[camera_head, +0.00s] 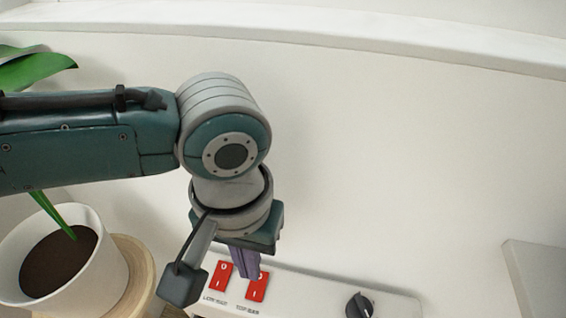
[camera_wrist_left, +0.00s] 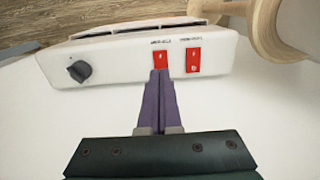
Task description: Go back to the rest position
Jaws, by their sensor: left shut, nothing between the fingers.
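My left gripper (camera_head: 256,272) points down at a white panel (camera_head: 310,290) in the head view. Its purple fingers are shut with nothing between them; they also show in the left wrist view (camera_wrist_left: 159,76). The fingertips are at the red switch nearer the black knob (camera_head: 257,290), partly covering it; this switch also shows in the left wrist view (camera_wrist_left: 160,59). I cannot tell whether they touch it. A second red switch (camera_head: 220,277) is beside it, clear of the fingers, also in the left wrist view (camera_wrist_left: 193,60). My right gripper is not in view.
A black knob (camera_head: 360,305) is on the panel, right of the switches. A white pot (camera_head: 103,270) with a green plant stands at left, by a round wooden piece (camera_head: 135,275). A pale block (camera_head: 540,275) is at lower right. The wall (camera_head: 400,150) behind is bare.

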